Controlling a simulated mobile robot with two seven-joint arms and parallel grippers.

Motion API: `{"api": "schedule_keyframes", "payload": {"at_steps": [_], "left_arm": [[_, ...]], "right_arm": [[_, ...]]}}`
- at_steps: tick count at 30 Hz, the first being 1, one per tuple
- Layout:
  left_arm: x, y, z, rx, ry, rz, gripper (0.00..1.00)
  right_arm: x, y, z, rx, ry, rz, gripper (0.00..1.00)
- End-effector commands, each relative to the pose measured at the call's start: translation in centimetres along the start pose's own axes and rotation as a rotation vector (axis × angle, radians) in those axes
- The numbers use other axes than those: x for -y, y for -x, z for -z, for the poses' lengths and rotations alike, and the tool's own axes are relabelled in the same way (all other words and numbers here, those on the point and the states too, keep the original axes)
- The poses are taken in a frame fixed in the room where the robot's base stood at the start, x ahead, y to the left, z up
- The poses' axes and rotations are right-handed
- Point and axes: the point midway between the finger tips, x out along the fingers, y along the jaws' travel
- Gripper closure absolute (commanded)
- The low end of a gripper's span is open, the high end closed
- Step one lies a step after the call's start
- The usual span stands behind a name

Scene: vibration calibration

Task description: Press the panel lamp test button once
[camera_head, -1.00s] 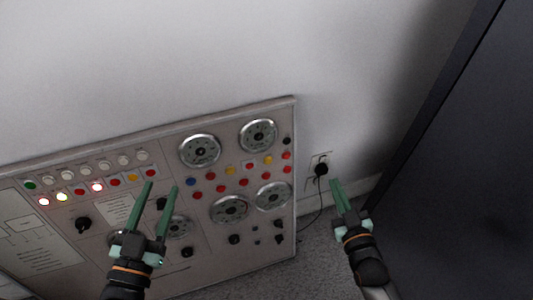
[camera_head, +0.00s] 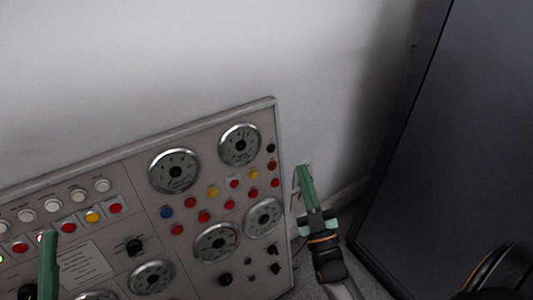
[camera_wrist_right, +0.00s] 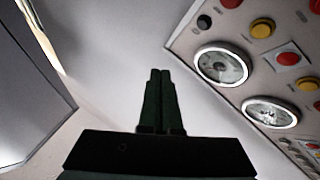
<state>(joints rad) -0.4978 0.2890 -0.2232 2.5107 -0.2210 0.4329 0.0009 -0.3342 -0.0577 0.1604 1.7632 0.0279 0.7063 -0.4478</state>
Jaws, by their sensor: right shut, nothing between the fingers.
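The grey control panel (camera_head: 130,165) fills the lower left of the head view, with several coloured buttons, gauges and knobs. I cannot read which one is the lamp test button. Small red buttons and a black button (camera_head: 271,147) sit near its right edge; the black one also shows in the right wrist view (camera_wrist_right: 204,22). My right gripper (camera_head: 304,170) is shut and empty, just right of the panel's right edge in the head view. Its fingers (camera_wrist_right: 160,72) point up in the wrist view, apart from the panel face. My left gripper (camera_head: 48,238) is partly cut off at lower left, over the panel.
A pale wall (camera_head: 330,80) stands behind the panel. A large dark cabinet (camera_head: 450,150) stands at the right. A strip of carpet floor lies between panel and cabinet. In the wrist view, gauges (camera_wrist_right: 222,66) and yellow and red buttons are at the right.

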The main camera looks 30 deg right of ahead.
Motion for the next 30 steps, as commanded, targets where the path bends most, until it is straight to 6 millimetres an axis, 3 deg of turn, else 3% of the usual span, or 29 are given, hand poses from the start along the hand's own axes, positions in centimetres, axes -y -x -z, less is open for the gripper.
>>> {"api": "schedule_keyframes", "payload": {"at_steps": [11,30], "left_arm": [[-0.2,0.4,-0.4,0.003,0.006,0.000,0.50],[-1.9,3.2,-3.3,0.020,0.068,-0.006,0.50]], "right_arm": [[0.5,-0.5,-0.5,0.000,-0.002,0.000,1.00],[4.3,-5.7,-4.3,0.001,-0.002,0.001,1.00]]}}
